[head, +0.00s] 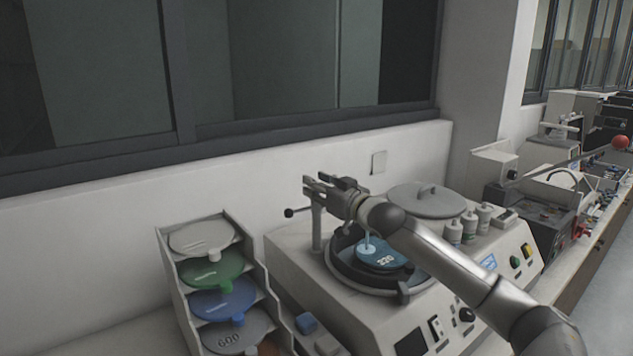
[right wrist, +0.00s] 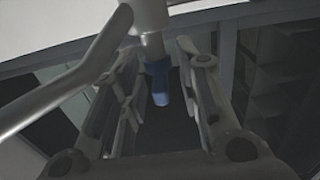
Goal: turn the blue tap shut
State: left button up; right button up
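The blue tap (right wrist: 160,84) shows in the right wrist view as a small blue lever below a pale metal pipe fitting. It lies between the two fingers of my right gripper (right wrist: 157,72), with a visible gap on both sides. In the head view my right gripper (head: 316,185) is open above the back left of the grinding machine, beside an upright post (head: 316,228). The blue tap cannot be made out there. A pale blue stream (head: 368,245) stands over the blue disc marked 220 (head: 384,257). My left gripper is not in view.
A rack of coloured discs (head: 226,281) stands left of the machine (head: 300,262). A round grey lid (head: 427,201) and several small bottles (head: 469,222) are on the machine's right. A wall and window are close behind. A metal pipe (right wrist: 65,88) crosses the wrist view's left.

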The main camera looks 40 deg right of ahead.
jog(key=shift+w+r, duration=0.1)
jog(key=shift+w, duration=0.2)
jog(key=shift+c, duration=0.5)
grip_shut()
